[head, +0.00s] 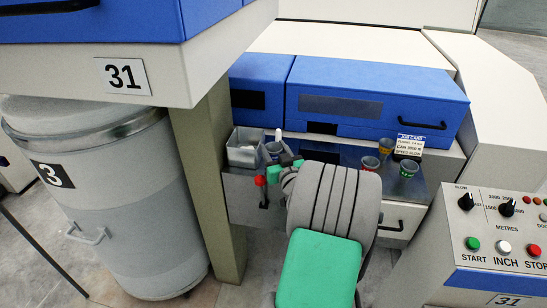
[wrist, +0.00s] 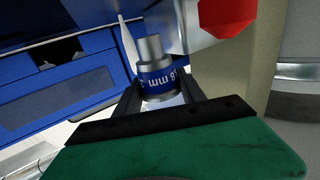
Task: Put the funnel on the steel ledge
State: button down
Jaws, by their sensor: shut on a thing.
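The steel ledge (head: 345,155) is a shiny surface reflecting blue, right of my gripper, in front of the blue housing. My arm hides part of its front.
Small cups with red (head: 369,165), green (head: 408,168) and orange (head: 385,147) bands stand on the ledge's right half, by a card (head: 409,144). A metal bin (head: 244,150) is left of my gripper, with a red knob (head: 260,181) below. A post (head: 210,180) stands further left.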

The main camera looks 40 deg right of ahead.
aim_at(274, 157)
jog(key=f, duration=0.2)
jog(key=w+f, duration=0.1)
jog(key=shift+d+f, duration=0.25)
jog(key=shift+f, duration=0.1)
jog(key=shift+s+f, duration=0.1)
jog(key=shift+f, duration=0.1)
jog(key=shift+f, duration=0.2)
jog(key=c, duration=1)
grip_release()
jog(key=shift+o, duration=0.2)
jog(key=shift+r, duration=0.15)
